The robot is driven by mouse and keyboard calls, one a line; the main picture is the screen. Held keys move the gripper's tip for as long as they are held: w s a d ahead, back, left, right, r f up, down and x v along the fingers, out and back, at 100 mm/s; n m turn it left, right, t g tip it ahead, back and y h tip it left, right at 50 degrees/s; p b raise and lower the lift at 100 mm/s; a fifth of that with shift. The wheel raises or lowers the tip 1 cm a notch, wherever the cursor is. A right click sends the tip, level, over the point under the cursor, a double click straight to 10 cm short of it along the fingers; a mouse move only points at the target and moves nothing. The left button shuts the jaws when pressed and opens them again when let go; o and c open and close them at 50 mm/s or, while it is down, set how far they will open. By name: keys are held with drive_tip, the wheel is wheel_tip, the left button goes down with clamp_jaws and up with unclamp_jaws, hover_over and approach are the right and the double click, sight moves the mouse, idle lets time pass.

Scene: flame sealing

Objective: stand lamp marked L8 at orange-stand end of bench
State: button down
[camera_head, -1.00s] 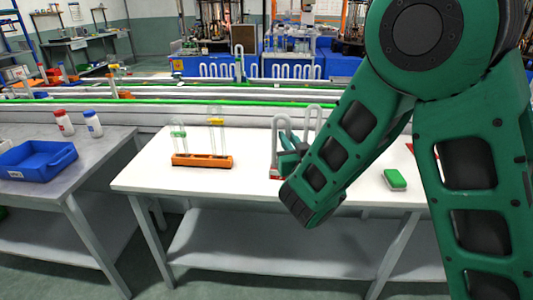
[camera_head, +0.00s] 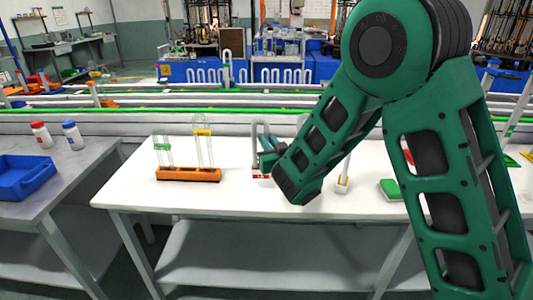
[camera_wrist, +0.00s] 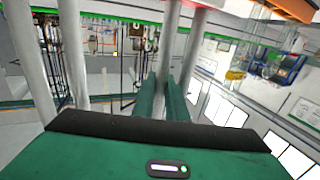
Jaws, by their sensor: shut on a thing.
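In the head view my gripper (camera_head: 267,158) is shut on a lamp (camera_head: 260,132), a pale upside-down U tube with a red base. It is upright over the white bench, right of the orange stand; I cannot tell whether its base touches the bench. Its marking is unreadable. The orange stand (camera_head: 188,175) is at the bench's left end and holds two clear glass tubes, one green-banded, one yellow-banded. In the wrist view my fingers (camera_wrist: 163,95) close around a grey tube (camera_wrist: 168,55).
Another pale lamp with a whitish base (camera_head: 342,186) stands behind my arm, partly hidden. A green block (camera_head: 391,189) lies to its right. The white bench (camera_head: 130,190) is clear in front of the stand. A grey table at left holds a blue bin (camera_head: 22,180) and two capped bottles.

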drive_tip(key=shift+w+d+f, duration=0.1)
drive_tip(key=shift+w+f, duration=0.35)
drive_tip(key=shift+w, duration=0.25)
drive_tip(key=shift+f, duration=2)
drive_tip(key=c, duration=1.8)
unclamp_jaws()
drive_tip(key=shift+f, duration=0.1)
drive_tip(key=shift+o, duration=0.2)
